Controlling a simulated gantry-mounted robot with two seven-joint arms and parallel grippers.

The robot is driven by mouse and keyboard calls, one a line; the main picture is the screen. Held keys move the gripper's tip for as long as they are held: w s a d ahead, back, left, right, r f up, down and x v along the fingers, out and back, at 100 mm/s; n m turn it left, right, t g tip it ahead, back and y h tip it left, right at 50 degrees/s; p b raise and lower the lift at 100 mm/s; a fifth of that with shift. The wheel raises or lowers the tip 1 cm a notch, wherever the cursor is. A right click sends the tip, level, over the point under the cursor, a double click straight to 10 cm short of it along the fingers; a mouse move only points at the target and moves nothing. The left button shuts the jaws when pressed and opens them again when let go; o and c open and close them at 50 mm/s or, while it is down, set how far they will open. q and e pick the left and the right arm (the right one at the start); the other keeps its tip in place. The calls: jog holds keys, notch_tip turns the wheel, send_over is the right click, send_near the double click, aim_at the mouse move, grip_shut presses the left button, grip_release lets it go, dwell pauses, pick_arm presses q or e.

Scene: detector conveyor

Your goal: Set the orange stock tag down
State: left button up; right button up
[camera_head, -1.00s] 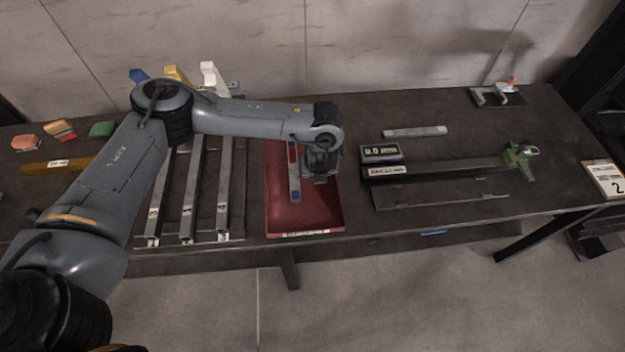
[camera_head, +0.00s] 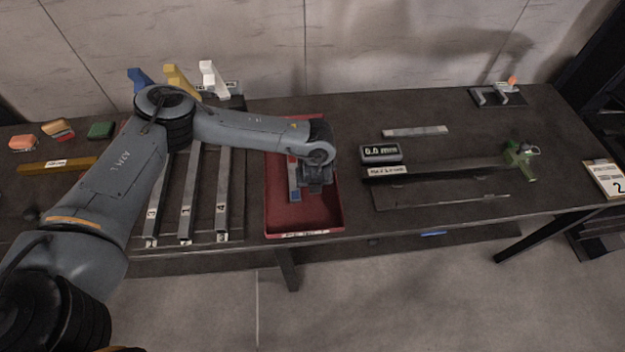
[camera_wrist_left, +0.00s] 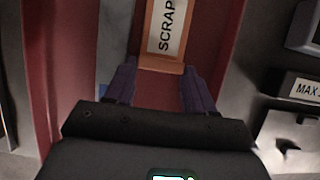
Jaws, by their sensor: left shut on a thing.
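My left gripper (camera_head: 316,188) is over the red tray (camera_head: 338,222) in the head view. In the left wrist view its two purple fingers (camera_wrist_left: 160,68) are shut on an orange tag (camera_wrist_left: 162,66) with a white label reading SCRAP (camera_wrist_left: 167,28). The tag lies between the fingertips and extends past the top of that view. The red tray floor is behind it; I cannot tell whether the tag touches it. In the head view the wrist hides the tag. My right gripper is not in view.
A grey bar with coloured ends (camera_head: 294,182) lies in the tray, left of the gripper. A display box (camera_head: 380,152) and a green-clamped gauge (camera_head: 519,158) are to the right. Coloured blocks (camera_head: 101,130) sit far left.

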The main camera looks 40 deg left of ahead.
pick_arm(q)
jog(key=o, duration=0.7)
jog(key=shift+o, duration=0.2)
jog(key=shift+r, duration=0.1)
